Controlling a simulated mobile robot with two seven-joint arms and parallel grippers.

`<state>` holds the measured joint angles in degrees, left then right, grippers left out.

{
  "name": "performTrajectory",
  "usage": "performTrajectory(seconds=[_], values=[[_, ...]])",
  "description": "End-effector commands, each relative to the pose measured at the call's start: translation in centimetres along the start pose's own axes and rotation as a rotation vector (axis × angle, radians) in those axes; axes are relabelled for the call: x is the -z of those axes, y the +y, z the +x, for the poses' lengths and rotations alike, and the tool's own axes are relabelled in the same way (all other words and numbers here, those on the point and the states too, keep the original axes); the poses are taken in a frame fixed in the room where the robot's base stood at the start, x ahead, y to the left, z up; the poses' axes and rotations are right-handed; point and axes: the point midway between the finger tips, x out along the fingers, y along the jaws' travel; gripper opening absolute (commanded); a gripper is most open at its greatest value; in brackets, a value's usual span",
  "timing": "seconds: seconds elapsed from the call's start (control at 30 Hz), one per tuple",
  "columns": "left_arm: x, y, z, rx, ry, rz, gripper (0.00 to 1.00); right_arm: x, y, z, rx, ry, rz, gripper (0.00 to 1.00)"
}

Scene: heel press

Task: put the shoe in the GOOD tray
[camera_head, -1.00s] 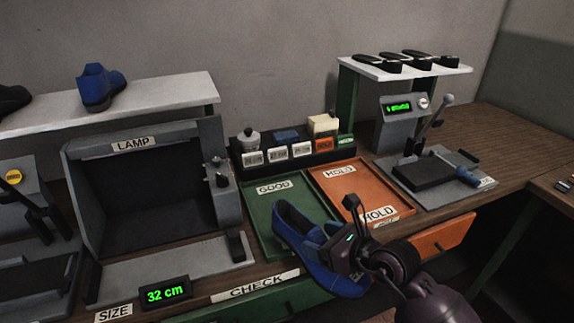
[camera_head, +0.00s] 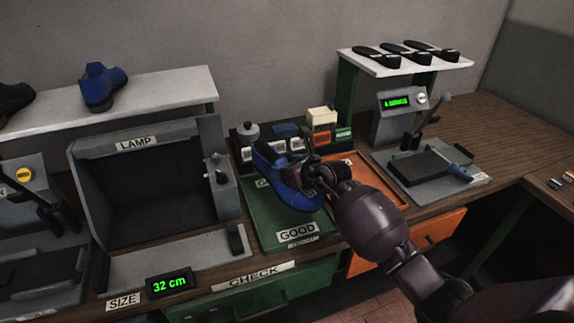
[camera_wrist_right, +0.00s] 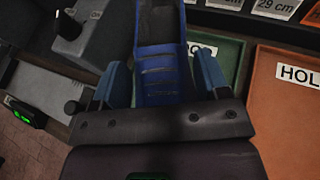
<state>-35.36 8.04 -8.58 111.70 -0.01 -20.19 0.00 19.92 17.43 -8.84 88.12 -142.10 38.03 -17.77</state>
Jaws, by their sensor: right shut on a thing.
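A blue shoe (camera_head: 283,186) is held by my right gripper (camera_head: 318,172) over the back part of the green GOOD tray (camera_head: 268,228). The shoe's toe points toward the front of the bench. I cannot tell whether its sole touches the tray. In the right wrist view the shoe (camera_wrist_right: 164,75) lies between the two blue fingers of the gripper (camera_wrist_right: 160,90), with the green tray beside it. The orange HOLD tray (camera_head: 386,192) is just right, partly hidden by my right arm. My left gripper is not in view.
The LAMP box (camera_head: 150,190) stands close on the left. A rack of size cards (camera_head: 247,154) and small containers is behind the trays. A press with a lever (camera_head: 430,165) is on the right. Another blue shoe (camera_head: 103,88) stands on the left shelf.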

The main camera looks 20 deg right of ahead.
Motion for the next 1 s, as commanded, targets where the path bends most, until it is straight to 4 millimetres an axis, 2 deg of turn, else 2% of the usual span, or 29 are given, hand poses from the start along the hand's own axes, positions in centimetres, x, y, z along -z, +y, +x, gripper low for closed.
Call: performTrajectory(seconds=[0.27, 0.43, 0.6, 0.77, 1.0], values=[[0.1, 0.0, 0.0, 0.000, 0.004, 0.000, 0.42, 1.8, 0.0, 0.7, 0.000, -0.001, 0.002, 0.07], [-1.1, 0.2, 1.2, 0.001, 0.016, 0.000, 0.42, 3.6, 0.0, 1.5, 0.000, -0.004, 0.000, 0.07], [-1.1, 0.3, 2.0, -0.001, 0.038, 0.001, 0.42, 5.0, 0.0, 2.0, 0.000, -0.003, 0.000, 0.07], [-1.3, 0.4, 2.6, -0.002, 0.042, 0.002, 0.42, 5.8, 0.0, 2.4, 0.000, -0.003, 0.000, 0.07], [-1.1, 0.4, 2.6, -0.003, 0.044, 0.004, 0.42, 5.8, 0.0, 2.4, 0.000, -0.003, 0.000, 0.07]])
